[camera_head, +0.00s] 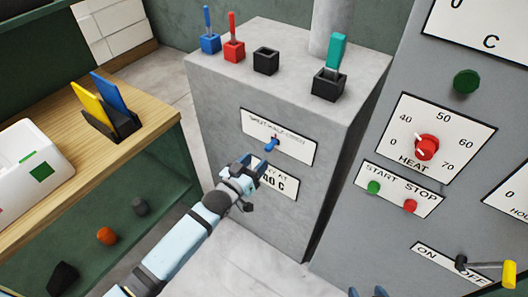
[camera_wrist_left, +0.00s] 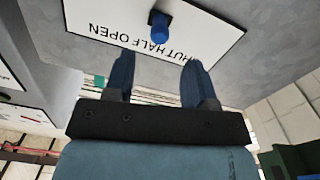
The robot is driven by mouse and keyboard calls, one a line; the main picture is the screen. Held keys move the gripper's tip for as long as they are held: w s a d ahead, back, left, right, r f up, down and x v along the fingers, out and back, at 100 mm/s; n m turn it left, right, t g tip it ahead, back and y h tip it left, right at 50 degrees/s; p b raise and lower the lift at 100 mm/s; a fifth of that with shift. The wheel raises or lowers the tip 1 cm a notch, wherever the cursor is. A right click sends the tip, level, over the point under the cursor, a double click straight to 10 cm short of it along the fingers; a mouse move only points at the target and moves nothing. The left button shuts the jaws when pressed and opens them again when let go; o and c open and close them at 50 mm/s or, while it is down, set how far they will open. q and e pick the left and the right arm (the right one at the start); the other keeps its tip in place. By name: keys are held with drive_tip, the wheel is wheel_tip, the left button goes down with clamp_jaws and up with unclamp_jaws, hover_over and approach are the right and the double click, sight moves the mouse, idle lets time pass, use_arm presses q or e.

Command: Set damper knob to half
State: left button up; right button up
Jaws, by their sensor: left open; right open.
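The blue damper knob (camera_head: 271,145) sits on a white plate (camera_head: 300,151) marked SHUT, HALF, OPEN, on the front of the grey cabinet. I cannot tell which mark the knob points to. In the left wrist view the knob (camera_wrist_left: 160,28) stands out from the plate (camera_wrist_left: 110,25), whose lettering is upside down. My left gripper (camera_head: 252,166) is open just below and left of the knob; its fingers (camera_wrist_left: 158,72) point at the knob and stand apart from it, with nothing between them. My right gripper (camera_head: 367,292) shows only its open fingertips at the bottom edge.
The cabinet top (camera_head: 285,50) holds several small blocks, three with upright handles. A second plate (camera_head: 273,185) below the knob is partly hidden by my left gripper. The grey panel at right carries a red HEAT knob (camera_head: 426,147). A wooden table (camera_head: 150,105) stands at left.

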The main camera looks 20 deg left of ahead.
use_arm(q)
drive_tip(key=v, duration=0.6)
drive_tip(key=shift+s, duration=0.35)
use_arm(e)
drive_tip(key=shift+f, duration=0.1)
use_arm(q)
drive_tip(key=shift+a, duration=0.1)
drive_tip(key=s+a+m+g+y+p, duration=0.1)
drive_tip(key=s+g+y+p, duration=0.2)
drive_tip(key=s, duration=1.6)
drive_tip(key=g+p, duration=0.3)
drive_tip(key=p, duration=0.4)
drive_tip(key=shift+f, duration=0.2)
use_arm(e)
wheel_tip(320, 180, up, 10)
drive_tip(key=shift+d+f, duration=0.15)
drive_tip(key=shift+d, duration=0.15)
drive_tip(key=shift+r, duration=0.3)
drive_tip(key=shift+s+f, duration=0.1)
drive_tip(key=shift+f, duration=0.1)
use_arm(q)
drive_tip(key=shift+c, duration=0.5)
use_arm(e)
drive_tip(key=shift+r, duration=0.15)
drive_tip(key=shift+c, duration=0.3)
